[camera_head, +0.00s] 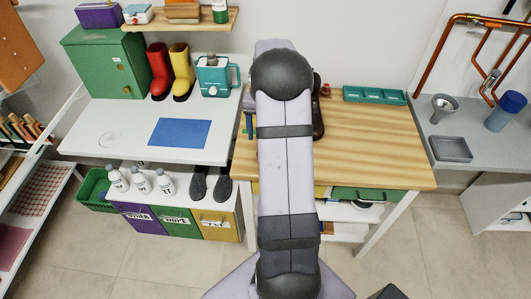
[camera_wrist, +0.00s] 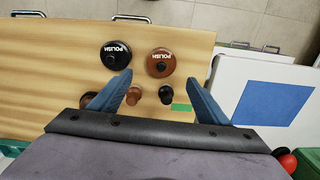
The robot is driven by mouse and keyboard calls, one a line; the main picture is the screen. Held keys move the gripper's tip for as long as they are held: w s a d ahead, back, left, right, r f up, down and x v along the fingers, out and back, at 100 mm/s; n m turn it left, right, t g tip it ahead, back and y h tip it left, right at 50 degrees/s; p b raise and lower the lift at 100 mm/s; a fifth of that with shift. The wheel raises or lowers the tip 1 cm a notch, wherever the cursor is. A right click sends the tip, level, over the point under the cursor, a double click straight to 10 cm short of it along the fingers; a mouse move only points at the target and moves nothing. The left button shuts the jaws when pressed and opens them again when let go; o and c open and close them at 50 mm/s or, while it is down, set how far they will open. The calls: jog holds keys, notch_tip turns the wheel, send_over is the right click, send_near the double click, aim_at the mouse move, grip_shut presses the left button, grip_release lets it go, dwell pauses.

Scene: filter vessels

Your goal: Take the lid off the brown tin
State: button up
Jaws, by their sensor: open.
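The brown tin (camera_wrist: 160,63) stands on the wooden table in the wrist view, upper middle, with "POLISH" printed on its top and a dark knob-like part. From above, its top looks covered. A black tin (camera_wrist: 115,55) with the same print stands just left of it. My gripper (camera_wrist: 159,77) is open and empty, its two blue fingers spread wide. The brown tin appears between the fingertip lines, slightly beyond them; the height gap cannot be told.
A brown-knobbed object (camera_wrist: 133,95) and a black-knobbed one (camera_wrist: 166,94) stand between the fingers, near the tins. A small green patch (camera_wrist: 182,107) lies beside the right finger. A white table with a blue mat (camera_head: 180,133) adjoins. The wooden table's right part (camera_head: 380,145) is clear.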

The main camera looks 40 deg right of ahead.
jog(key=shift+s+a+f+p, duration=0.15)
jog(key=shift+f+p, duration=0.65)
jog(key=shift+f, duration=0.85)
jog(key=shift+w+a+f+p, duration=0.1)
jog(key=shift+f+p, duration=0.65)
jog(key=shift+f, duration=0.85)
jog(key=c, duration=1.1)
jog(key=shift+c, duration=0.2)
notch_tip(320, 180, up, 10)
jog(key=b, duration=0.3)
jog(key=s+d+f+m+b, duration=0.1)
jog(key=s+d+f+b, duration=0.1)
jog(key=s+d, duration=1.1)
jog(key=shift+s+d, duration=0.35)
jog(key=shift+d, duration=0.1)
